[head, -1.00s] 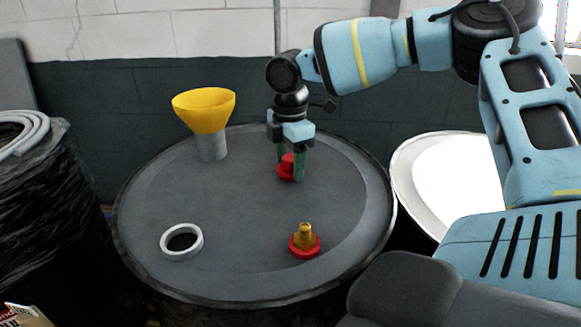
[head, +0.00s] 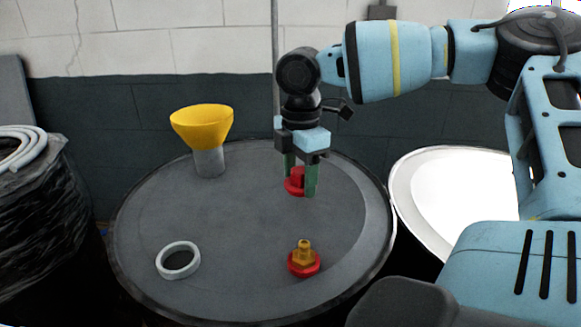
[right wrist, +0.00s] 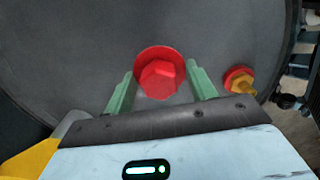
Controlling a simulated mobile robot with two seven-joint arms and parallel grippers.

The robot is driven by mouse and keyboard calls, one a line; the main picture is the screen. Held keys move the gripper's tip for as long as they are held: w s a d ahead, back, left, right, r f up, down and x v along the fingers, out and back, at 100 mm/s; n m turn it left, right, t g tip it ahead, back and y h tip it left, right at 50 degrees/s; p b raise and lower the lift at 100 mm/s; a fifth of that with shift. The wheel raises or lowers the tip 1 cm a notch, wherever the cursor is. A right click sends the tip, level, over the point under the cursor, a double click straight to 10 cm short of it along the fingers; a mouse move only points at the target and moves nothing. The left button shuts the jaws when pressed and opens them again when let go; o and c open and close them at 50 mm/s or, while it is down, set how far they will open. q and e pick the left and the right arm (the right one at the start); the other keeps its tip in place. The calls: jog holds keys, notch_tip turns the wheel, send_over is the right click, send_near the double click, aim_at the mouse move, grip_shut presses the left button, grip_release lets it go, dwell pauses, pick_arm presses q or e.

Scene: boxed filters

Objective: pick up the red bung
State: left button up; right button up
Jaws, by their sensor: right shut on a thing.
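The red bung (head: 296,181) has a wide round flange and a hex-shaped head. It is at the top of the dark drum (head: 230,225), toward the back right. My right gripper (head: 301,177) points down with its green fingers shut on the bung, one on each side. The right wrist view shows the bung (right wrist: 160,76) between the two fingers (right wrist: 160,88). I cannot tell whether its flange still touches the drum top. My left gripper is not in view.
A brass fitting on a red base (head: 304,259) stands at the drum's front right. A white ring (head: 178,270) lies front left, and a yellow funnel (head: 202,128) stands on a grey base at back left. A white-topped drum (head: 455,190) is at right.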

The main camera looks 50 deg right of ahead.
jog(key=s+a, duration=0.1)
jog(key=s, duration=0.1)
jog(key=s+a, duration=0.1)
jog(key=s, duration=0.2)
jog(key=s+a+r, duration=0.1)
jog(key=s, duration=0.2)
jog(key=shift+s+a, duration=0.1)
jog(key=shift+a, duration=0.25)
jog(key=shift+s+a+p, duration=0.2)
jog(key=shift+s+p, duration=0.1)
jog(key=shift+s, duration=0.2)
